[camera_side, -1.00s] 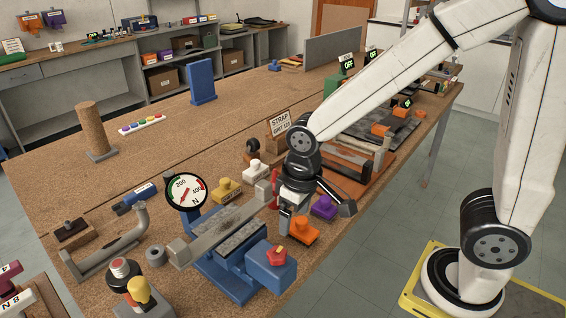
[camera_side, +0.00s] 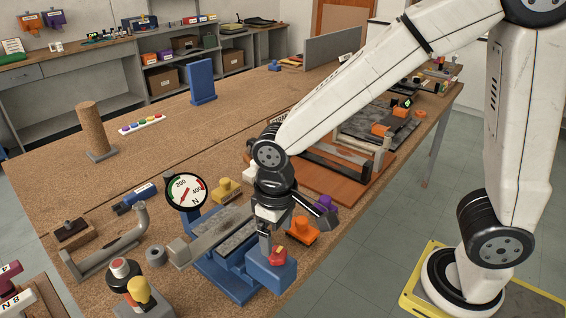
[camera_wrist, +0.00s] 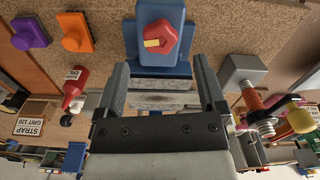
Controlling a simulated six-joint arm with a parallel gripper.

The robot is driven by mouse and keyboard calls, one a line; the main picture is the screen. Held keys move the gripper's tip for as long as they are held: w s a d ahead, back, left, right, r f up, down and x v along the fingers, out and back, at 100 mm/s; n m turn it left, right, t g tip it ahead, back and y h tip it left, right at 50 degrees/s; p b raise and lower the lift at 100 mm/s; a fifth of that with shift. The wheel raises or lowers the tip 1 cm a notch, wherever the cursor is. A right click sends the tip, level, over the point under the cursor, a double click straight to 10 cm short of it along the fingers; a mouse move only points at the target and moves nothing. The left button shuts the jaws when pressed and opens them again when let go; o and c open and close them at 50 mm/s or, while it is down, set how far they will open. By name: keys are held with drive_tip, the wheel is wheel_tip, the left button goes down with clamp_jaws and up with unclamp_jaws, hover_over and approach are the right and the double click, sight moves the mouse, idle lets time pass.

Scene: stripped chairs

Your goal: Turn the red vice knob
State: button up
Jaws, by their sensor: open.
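The red vice knob (camera_side: 279,257) sits on the blue end block of the vice (camera_side: 270,279), near the table's front edge. In the wrist view the red knob (camera_wrist: 158,38) has a yellow mark on its face and lies beyond the fingertips, between their lines. My gripper (camera_wrist: 162,72) is open and empty, its two dark fingers apart on either side of the vice's grey jaws (camera_wrist: 165,84). In the side view my gripper (camera_side: 265,245) is just above and behind the knob, partly covering it. I cannot tell there whether it touches the knob.
A force dial (camera_side: 187,191) stands behind the vice. An orange block (camera_side: 303,230) and a purple block (camera_side: 323,203) lie to the right. Posts with red and yellow knobs (camera_side: 139,290) stand to the left.

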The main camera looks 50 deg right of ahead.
sight(277, 253)
drive_tip(key=shift+f, duration=2.45)
clamp_jaws()
drive_tip(key=shift+n, duration=0.4)
drive_tip(key=n, duration=0.6)
drive_tip(key=shift+r, duration=0.1)
drive_tip(key=n, duration=0.6)
drive_tip(key=shift+w, duration=0.1)
drive_tip(key=n, duration=0.6)
drive_tip(key=shift+n, duration=0.3)
drive_tip(key=n, duration=0.6)
drive_tip(key=shift+w+n, duration=0.1)
drive_tip(key=shift+n, duration=0.3)
